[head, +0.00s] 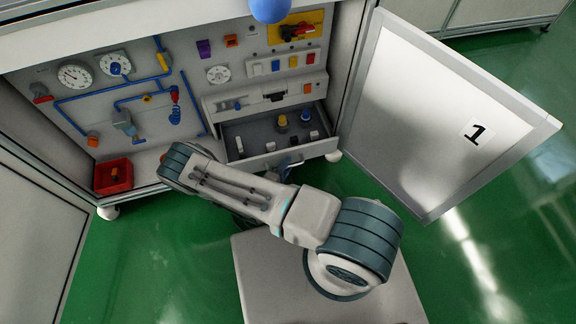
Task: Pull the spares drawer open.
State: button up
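The spares drawer (312,150) is in the lower right of the open cabinet in the head view. It stands pulled out, with its dark inside showing from above. In it are a yellow-topped part (282,121), a blue part (306,116) and several small pale pieces. My gripper (289,166) seems to be at the drawer's front edge, mostly hidden behind my own arm. Its fingers are too small and covered to tell whether they are open or shut, or whether they touch a handle.
The cabinet's back panel (65,106) carries gauges, blue pipes and switches. A red bin (113,176) sits at its lower left. The door marked 1 (415,105) stands open on the right. A blue ball (269,9) shows at the top. Green floor (500,215) is clear at right.

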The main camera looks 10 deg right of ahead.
aim_at(293, 150)
jog(key=shift+o, duration=0.8)
notch_tip(293, 150, up, 5)
jog(key=p, duration=0.2)
jog(key=shift+w+p, duration=0.1)
jog(key=shift+p, duration=0.3)
jog(key=o, duration=0.9)
jog(key=d, duration=0.1)
jog(key=s+d+r+p, duration=0.1)
jog(key=s+d+r, duration=0.1)
jog(key=shift+d+r+p, duration=0.2)
jog(key=shift+d+p, duration=0.1)
jog(key=shift+d, duration=0.05)
jog(key=d+r, duration=0.1)
jog(key=s+d+p, duration=0.1)
jog(key=d, duration=0.1)
jog(key=s+d+r+p, duration=0.1)
jog(key=shift+d+r, duration=0.3)
jog(key=shift+r, duration=0.05)
jog(key=shift+s+d+r+p, duration=0.2)
jog(key=shift+s+d+r, duration=0.15)
jog(key=shift+d, duration=0.2)
jog(key=shift+s+d+r+p, duration=0.15)
jog(key=shift+s+d+r, duration=0.15)
jog(key=shift+d, duration=0.25)
jog(key=c, duration=1.1)
jog(key=shift+o, duration=0.2)
jog(key=shift+s, duration=0.1)
jog(key=shift+f, duration=0.1)
